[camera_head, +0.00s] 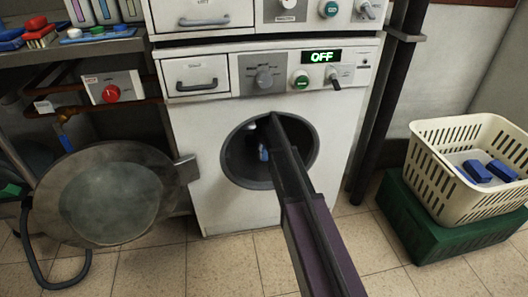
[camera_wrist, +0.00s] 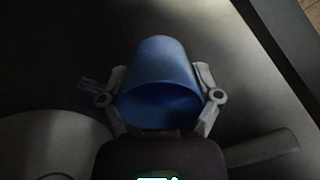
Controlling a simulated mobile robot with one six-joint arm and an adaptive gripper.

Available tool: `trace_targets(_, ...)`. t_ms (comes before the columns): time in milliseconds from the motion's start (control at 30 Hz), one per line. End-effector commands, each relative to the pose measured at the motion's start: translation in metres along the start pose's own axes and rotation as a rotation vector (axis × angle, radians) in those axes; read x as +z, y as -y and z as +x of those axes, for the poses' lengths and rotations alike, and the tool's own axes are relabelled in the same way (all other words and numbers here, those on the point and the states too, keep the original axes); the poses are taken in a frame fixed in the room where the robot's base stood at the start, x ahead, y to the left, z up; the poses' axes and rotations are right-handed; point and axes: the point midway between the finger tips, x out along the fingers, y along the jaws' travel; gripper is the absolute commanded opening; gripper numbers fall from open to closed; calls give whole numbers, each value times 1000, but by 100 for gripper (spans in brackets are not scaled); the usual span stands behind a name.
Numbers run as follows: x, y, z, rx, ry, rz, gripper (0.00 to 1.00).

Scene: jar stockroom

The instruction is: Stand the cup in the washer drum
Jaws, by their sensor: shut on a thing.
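The washer drum (camera_head: 232,160) is the round dark opening in the front of the lower washer in the head view. Its door (camera_head: 110,193) hangs wide open to the left. My arm reaches into the opening. In the wrist view my gripper (camera_wrist: 160,98) is shut on a blue cup (camera_wrist: 158,70), with one finger on each side. The cup's open mouth faces the wrist camera. Dark grey surface (camera_wrist: 60,50) lies around the cup; I cannot tell whether the cup touches it. In the head view only a small blue patch shows in the opening, beside my arm.
The washer's display (camera_head: 321,57) reads OFF. A cream basket (camera_head: 458,185) with blue items stands on a green box (camera_head: 440,235) at the right. A dark vertical post (camera_head: 385,100) stands right of the washer. A shelf with bottles and brushes is at the upper left.

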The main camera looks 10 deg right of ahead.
Motion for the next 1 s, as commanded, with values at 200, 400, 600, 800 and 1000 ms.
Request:
trace_targets(200,0,0,21,0,0,-1,24)
trace_targets(400,-1,1,37,0,0,-1,24)
trace_targets(600,-1,1,48,0,0,-2,24)
trace_targets(800,-1,1,52,0,0,-2,24)
trace_targets(1000,-2,1,52,0,0,-3,24)
